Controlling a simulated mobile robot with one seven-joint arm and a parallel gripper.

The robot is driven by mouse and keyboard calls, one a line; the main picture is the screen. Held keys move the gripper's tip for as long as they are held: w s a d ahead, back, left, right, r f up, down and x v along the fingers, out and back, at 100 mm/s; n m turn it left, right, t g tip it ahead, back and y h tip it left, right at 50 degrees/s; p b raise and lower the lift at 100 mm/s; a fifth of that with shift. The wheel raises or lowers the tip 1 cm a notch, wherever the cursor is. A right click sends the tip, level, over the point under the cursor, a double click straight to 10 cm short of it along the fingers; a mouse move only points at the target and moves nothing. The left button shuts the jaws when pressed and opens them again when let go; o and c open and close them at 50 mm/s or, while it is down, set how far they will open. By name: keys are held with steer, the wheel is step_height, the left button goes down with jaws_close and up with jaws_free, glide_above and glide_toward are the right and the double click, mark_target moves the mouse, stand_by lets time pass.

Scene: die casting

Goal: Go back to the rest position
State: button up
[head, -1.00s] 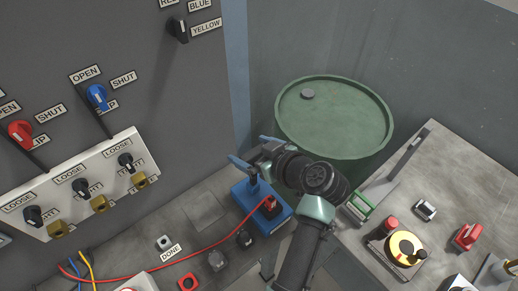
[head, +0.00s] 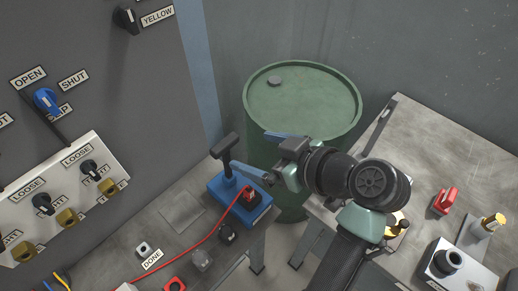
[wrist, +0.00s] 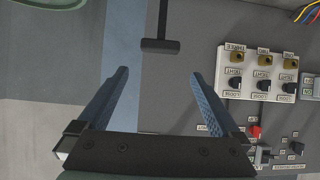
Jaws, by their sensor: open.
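My gripper (head: 272,158) is in the middle of the head view, beside a blue box (head: 240,203) with a black T-shaped handle (head: 227,155). In the wrist view my gripper (wrist: 160,95) has its two blue fingers spread wide, with nothing between them. A black T-shaped bar (wrist: 160,46) shows ahead of the fingers there. My arm reaches in from the bottom of the head view.
A green drum (head: 305,100) stands behind my gripper. A grey panel with switches (head: 45,100) is at the left, and a metal table (head: 440,150) with several parts is at the right. A red cable (head: 190,245) runs to the blue box.

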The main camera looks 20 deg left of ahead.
stand_by(0.3)
steer(key=w+d+r+m+t+h, duration=0.35)
steer(key=r+t, duration=0.25)
steer(key=r, duration=0.6)
steer(key=w+d+r+m+t+h, duration=0.2)
steer(key=w+d+r+m+t, duration=0.4)
steer(key=r, duration=0.5)
steer(key=s+d+r+m+t+h, duration=0.1)
steer(key=s+r+t, duration=0.4)
steer(key=r, duration=0.6)
steer(key=s+d+r+m+t+h, duration=0.2)
steer(key=s+r+t, duration=0.4)
steer(key=s+r, duration=0.3)
step_height(320, 180, up, 3)
steer(key=m+h, duration=0.1)
steer(key=h, duration=0.1)
steer(key=shift+d+f+h, duration=0.2)
steer(key=shift+d+h, duration=0.05)
steer(key=shift+h, duration=0.1)
steer(key=shift+m, duration=0.25)
